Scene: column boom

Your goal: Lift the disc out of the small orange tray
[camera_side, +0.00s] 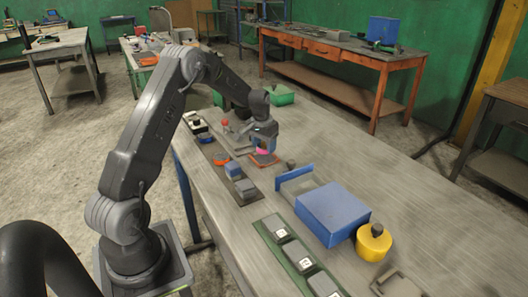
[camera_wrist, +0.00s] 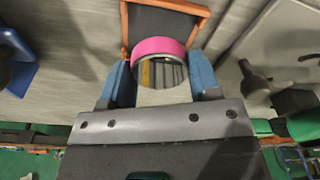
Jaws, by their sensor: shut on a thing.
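The small orange tray (camera_wrist: 207,12) has a thin orange rim and a dark, bare floor. In the side view the tray (camera_side: 274,162) lies on the table right below the disc (camera_side: 262,151). The gap between disc and tray is hard to judge.
Blue-grey blocks (camera_side: 239,180) stand in front of the tray. A large blue box (camera_side: 333,212) and a yellow round container (camera_side: 373,243) stand to the right. A green box (camera_side: 282,96) is behind. Bare tabletop lies right of the tray.

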